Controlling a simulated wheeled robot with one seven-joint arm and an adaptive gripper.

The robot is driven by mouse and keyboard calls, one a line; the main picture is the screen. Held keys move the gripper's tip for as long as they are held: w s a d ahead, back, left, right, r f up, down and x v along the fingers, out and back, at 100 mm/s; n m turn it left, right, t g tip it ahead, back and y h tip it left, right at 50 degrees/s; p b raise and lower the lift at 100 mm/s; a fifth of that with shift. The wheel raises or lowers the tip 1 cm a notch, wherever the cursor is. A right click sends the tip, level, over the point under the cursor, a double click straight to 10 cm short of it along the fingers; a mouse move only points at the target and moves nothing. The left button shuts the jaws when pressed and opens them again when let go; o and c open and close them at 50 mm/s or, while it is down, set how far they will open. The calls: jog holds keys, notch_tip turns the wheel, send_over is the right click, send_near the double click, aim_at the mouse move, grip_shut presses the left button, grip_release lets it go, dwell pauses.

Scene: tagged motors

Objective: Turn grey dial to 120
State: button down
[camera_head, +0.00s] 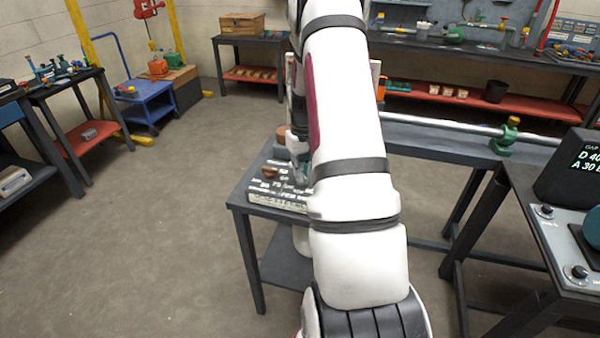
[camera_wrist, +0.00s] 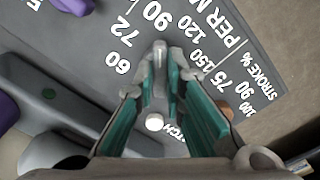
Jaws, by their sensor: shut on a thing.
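In the wrist view, the grey dial (camera_wrist: 159,88) stands on a dark grey panel face between my gripper's teal-padded fingers. My gripper (camera_wrist: 160,75) is shut on it, one finger on each side. The dial's narrow tip points up the picture, between the printed 90 and 120. White numbers 60, 72, 90, 120 and 150 curve around it; the lower part of its scale is hidden by my fingers. In the head view, the panel (camera_head: 262,189) lies on a small dark table, and my arm hides the dial and most of my gripper.
In the wrist view, purple knobs (camera_wrist: 4,112) are at the left, and a second scale marked STROKE % is at the right. In the head view, a brown knob (camera_head: 269,172) is on the panel. A metal pipe (camera_head: 440,124) and a display box (camera_head: 568,170) are right; floor at left is clear.

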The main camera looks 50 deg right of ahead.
jog(key=m+b, duration=0.2)
jog(key=m, duration=0.2)
jog(key=shift+w+m, duration=0.1)
jog(key=shift+m, duration=0.2)
jog(key=shift+m+b, duration=0.75)
jog(key=shift+m, duration=1.05)
jog(key=c, duration=1.7)
grip_release()
jog(key=shift+o, duration=0.2)
jog(key=shift+r, duration=0.15)
notch_tip(320, 180, up, 12)
